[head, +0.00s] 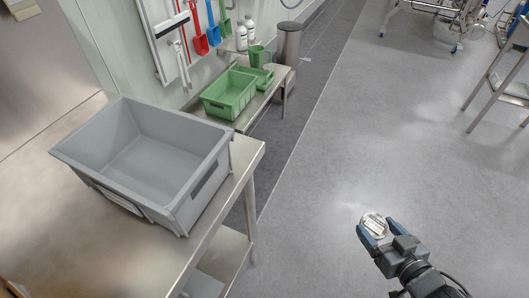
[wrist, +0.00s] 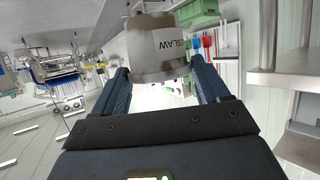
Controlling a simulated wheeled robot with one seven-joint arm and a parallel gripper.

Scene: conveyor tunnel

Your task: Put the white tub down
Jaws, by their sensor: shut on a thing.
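My gripper (head: 374,234) is at the lower right of the head view, above the open grey floor and well to the right of the steel table. Its blue fingers are shut on the white tub (head: 376,223), a small round container. In the wrist view the tub (wrist: 158,48) sits between the fingertips, with dark lettering that reads "SLAW" on its side. Its far side is hidden from the head camera by the fingers and their mount.
A steel table (head: 245,160) carries a large empty grey crate (head: 189,205). Behind it, a lower bench (head: 268,98) holds a green crate (head: 229,95) and a green jug (head: 257,56). A steel bin (head: 289,45) stands beyond. The floor (head: 330,150) between is clear.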

